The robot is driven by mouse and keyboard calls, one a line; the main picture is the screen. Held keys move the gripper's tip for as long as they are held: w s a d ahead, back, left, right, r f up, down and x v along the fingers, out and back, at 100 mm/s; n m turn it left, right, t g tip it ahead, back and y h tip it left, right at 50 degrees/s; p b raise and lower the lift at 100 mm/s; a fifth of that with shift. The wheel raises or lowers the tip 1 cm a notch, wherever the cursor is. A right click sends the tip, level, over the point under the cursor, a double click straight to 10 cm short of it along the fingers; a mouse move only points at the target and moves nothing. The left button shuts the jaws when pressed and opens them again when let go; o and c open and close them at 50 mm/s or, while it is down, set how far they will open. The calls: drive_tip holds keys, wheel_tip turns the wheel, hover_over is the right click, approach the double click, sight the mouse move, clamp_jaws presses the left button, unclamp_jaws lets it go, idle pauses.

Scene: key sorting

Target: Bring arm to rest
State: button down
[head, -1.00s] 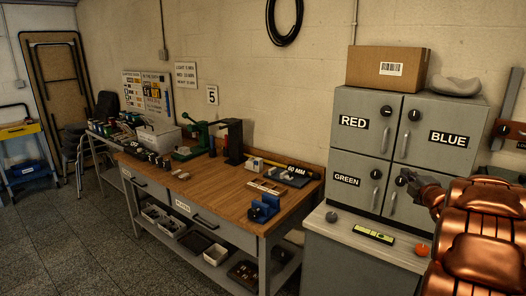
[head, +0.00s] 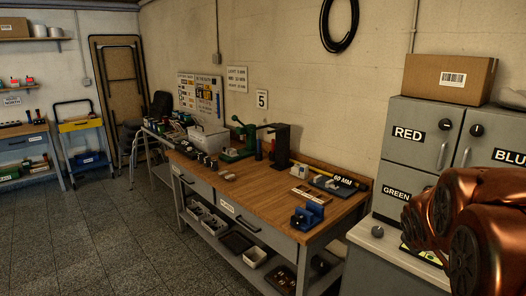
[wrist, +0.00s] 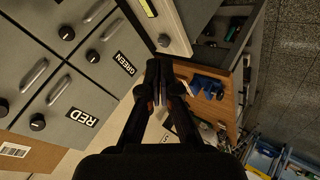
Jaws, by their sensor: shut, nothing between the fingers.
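My gripper (wrist: 159,95) shows in the wrist view with its two dark fingers together and nothing between them. It is in the air in front of the grey cabinet and the workbench, and the wrist view is turned on its side. In the head view my copper-coloured arm (head: 480,220) is folded at the lower right and covers part of the cabinet; the gripper itself is hidden there.
The grey cabinet (head: 398,145) with doors marked RED, BLUE and GREEN stands at the right, a cardboard box (head: 430,78) on top. A wooden workbench (head: 255,185) holds several tools and a blue vise (head: 308,215). The floor (head: 110,235) at the left is clear.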

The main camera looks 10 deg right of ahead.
drive_tip(key=s+a+f+m+g+y, duration=0.1)
drive_tip(key=s+a+f+g+y, duration=0.1)
drive_tip(key=s+a, duration=0.7)
drive_tip(key=s+a+f+m+g+y, duration=0.1)
drive_tip(key=s+a+f+g+y, duration=0.1)
drive_tip(key=s+a, duration=0.7)
drive_tip(key=s+a+f+m+g+y, duration=0.1)
drive_tip(key=s+a+g, duration=0.3)
drive_tip(key=s+a, duration=0.5)
drive_tip(key=shift+s+f+g+y, duration=0.35)
drive_tip(key=shift+s+f, duration=0.4)
drive_tip(key=shift+s, duration=0.35)
drive_tip(key=c, duration=1.8)
unclamp_jaws()
drive_tip(key=shift+c, duration=0.2)
